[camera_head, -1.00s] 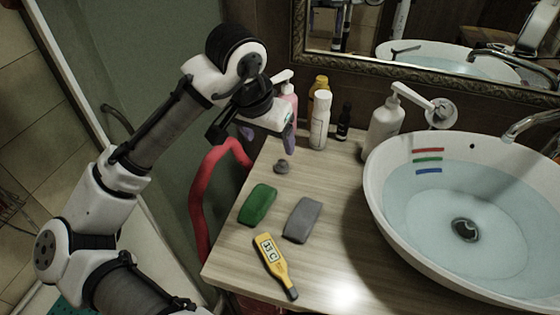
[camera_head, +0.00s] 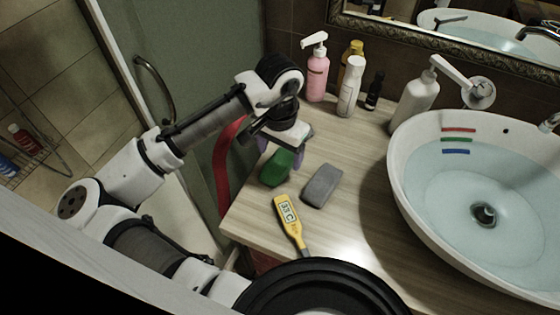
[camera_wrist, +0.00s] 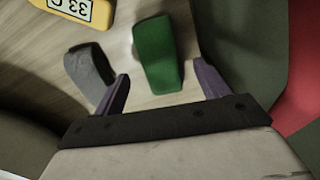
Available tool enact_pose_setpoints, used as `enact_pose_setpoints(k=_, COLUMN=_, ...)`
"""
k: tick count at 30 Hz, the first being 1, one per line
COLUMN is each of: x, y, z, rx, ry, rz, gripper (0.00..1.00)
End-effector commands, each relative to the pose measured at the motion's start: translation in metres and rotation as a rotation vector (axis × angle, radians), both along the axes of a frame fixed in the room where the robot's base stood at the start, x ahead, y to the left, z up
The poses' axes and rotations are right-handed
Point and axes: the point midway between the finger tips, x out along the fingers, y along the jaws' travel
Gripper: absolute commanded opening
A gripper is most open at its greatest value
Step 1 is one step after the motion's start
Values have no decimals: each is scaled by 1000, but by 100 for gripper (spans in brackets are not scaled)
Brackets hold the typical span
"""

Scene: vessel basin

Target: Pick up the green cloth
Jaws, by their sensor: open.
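The green cloth (camera_head: 276,168) is a folded, rounded block lying on the wooden counter near its left edge. My gripper (camera_head: 283,155) is just above and behind it in the head view, partly covering its far end. In the wrist view the green cloth (camera_wrist: 156,54) lies ahead of and between the two purple fingers of my open gripper (camera_wrist: 165,85). The fingers hold nothing. I cannot tell exactly how high the fingertips are above the counter.
A grey cloth (camera_head: 322,186) lies close beside the green one, near one finger in the wrist view. A yellow thermometer (camera_head: 289,220) lies in front. A pink pump bottle (camera_head: 317,75) and other bottles stand behind. A water-filled basin (camera_head: 400,170) is at the right.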

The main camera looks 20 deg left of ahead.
Motion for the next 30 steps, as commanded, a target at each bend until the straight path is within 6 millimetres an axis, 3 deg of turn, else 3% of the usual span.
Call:
enact_pose_setpoints(k=7, x=1, y=0, z=-29, rx=-1, ry=1, rz=2, gripper=75)
enact_pose_setpoints(k=15, x=2, y=-1, z=-33, rx=0, ry=0, rz=1, gripper=75)
enact_pose_setpoints(k=26, x=2, y=-1, z=-33, rx=0, ry=0, rz=1, gripper=29)
enact_pose_setpoints(k=30, x=2, y=-1, z=-33, rx=0, ry=0, rz=1, gripper=26)
